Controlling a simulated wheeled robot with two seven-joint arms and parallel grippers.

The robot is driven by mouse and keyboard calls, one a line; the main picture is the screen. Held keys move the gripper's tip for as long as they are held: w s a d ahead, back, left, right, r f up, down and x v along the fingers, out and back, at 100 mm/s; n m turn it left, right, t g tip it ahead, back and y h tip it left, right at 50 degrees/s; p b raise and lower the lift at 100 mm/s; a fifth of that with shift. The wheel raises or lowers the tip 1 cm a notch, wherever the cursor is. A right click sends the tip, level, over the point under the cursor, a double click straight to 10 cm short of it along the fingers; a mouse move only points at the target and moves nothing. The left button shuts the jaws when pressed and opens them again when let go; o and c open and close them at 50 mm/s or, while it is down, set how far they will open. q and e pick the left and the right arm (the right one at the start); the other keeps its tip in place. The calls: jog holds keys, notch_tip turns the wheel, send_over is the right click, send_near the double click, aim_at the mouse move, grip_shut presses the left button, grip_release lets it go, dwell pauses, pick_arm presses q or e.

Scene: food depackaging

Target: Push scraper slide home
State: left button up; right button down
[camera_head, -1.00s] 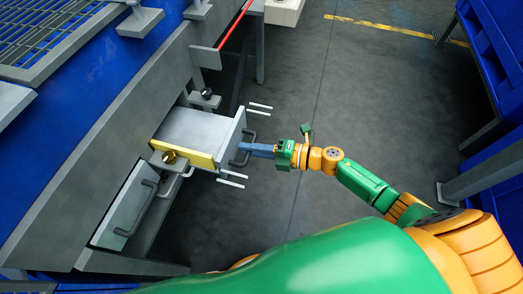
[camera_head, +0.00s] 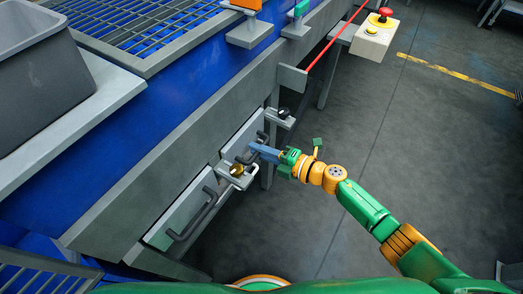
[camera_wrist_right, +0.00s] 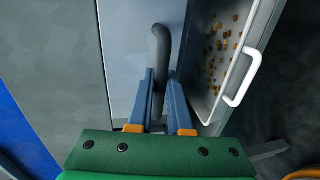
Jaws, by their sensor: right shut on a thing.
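The scraper slide's grey front plate (camera_head: 238,137) sits in the side of the machine, at or very near its wall. I cannot tell whether a small gap remains. Its dark bar handle (camera_wrist_right: 161,50) stands upright in the right wrist view. My right gripper (camera_head: 259,150) has its blue fingers on either side of this handle and is shut on it. The fingers also show in the right wrist view (camera_wrist_right: 161,85). The gripper hides part of the handle in the head view. My left gripper is not in view.
A second panel with a dark handle (camera_head: 190,215) is left of the slide. A brass knob (camera_head: 237,170) and a black knob (camera_head: 284,113) sit on brackets beside it. A tray of brown crumbs (camera_wrist_right: 203,100) shows in the wrist view. The floor at right is clear.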

jog(key=shift+w+r, duration=0.1)
jog(key=shift+r, duration=0.05)
jog(key=c, duration=0.8)
grip_release()
jog(key=shift+a, duration=0.15)
jog(key=shift+c, duration=0.2)
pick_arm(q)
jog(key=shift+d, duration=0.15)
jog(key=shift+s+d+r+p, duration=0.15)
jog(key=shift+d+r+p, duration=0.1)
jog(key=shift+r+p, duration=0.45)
pick_arm(e)
jog(key=v, duration=0.7)
